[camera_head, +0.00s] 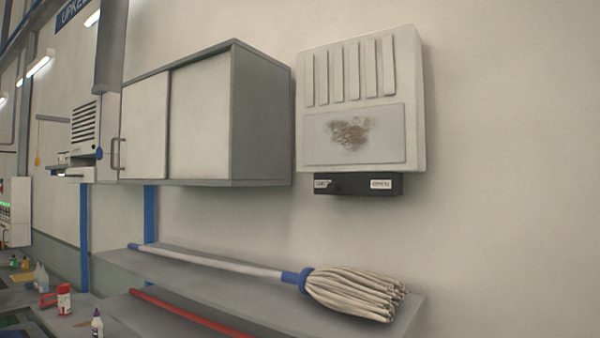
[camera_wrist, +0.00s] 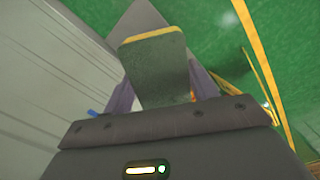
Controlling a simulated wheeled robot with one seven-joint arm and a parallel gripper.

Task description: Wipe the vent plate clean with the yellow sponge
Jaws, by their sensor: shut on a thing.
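The vent plate (camera_head: 315,148) is a light grey panel on the lower front of a white slatted wall unit (camera_head: 410,100) in the head view. A brown, smeared stain (camera_head: 350,133) lies on its middle. My gripper (camera_wrist: 158,82) shows only in the wrist view. Its two fingers are shut on the sponge (camera_wrist: 154,62), which has a dull grey-green face and a yellow far edge. The sponge is apart from the vent plate; the head view shows nothing in front of the plate.
A grey wall cabinet (camera_head: 262,120) hangs left of the vent unit. A black box (camera_head: 358,188) sits under the unit. A mop (camera_head: 350,290) lies on a grey shelf (camera_head: 210,290) below. Bottles (camera_head: 64,298) stand lower left. Green floor with yellow lines (camera_wrist: 255,55) shows in the wrist view.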

